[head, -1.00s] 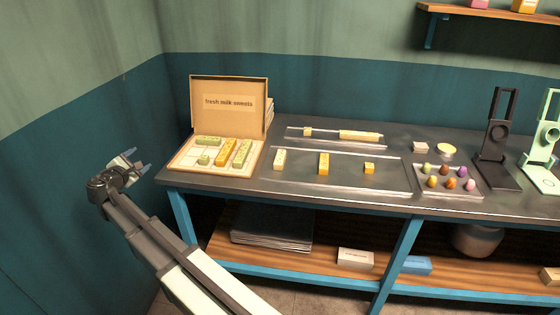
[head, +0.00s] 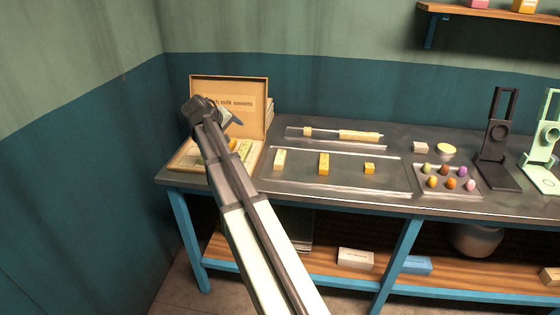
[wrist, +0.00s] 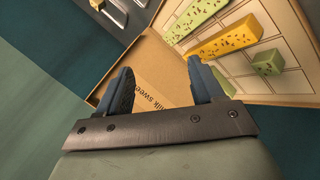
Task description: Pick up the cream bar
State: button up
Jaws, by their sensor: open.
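The pale cream bar (head: 280,160) lies at the left end of the long metal tray (head: 390,188) on the table. A yellow bar (head: 324,163) and a short yellow piece (head: 369,168) lie to its right on the same tray. My gripper (head: 234,118) is open and empty, above the sweets box and left of the cream bar, apart from it. In the wrist view its two blue fingers (wrist: 157,80) stand wide apart in front of the box lid. Pale pieces at that view's top left edge are too cut off to identify.
The open sweets box (wrist: 274,98) holds a yellow bar (wrist: 230,42), green bars and a green cube (wrist: 267,63); my arm partly covers it. A narrow tray (head: 315,137) lies behind. A tray of colored sweets (head: 474,192) and a black stand (head: 496,150) are right.

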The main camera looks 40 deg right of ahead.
jog(key=s+d+m+g+y, duration=0.1)
jog(key=s+d+m+y, duration=0.4)
jog(key=s+d+m, duration=0.45)
send_over(280, 157)
jog(key=s+a, duration=0.2)
jog(key=f, duration=0.8)
jog(key=shift+w+a, duration=0.2)
jog(key=shift+d+x, duration=0.2)
jog(key=shift+x, duration=1.05)
jog(key=shift+d+x, duration=0.15)
jog(key=shift+x, duration=1.15)
jog(key=shift+f, duration=0.3)
jog(key=c, duration=1.1)
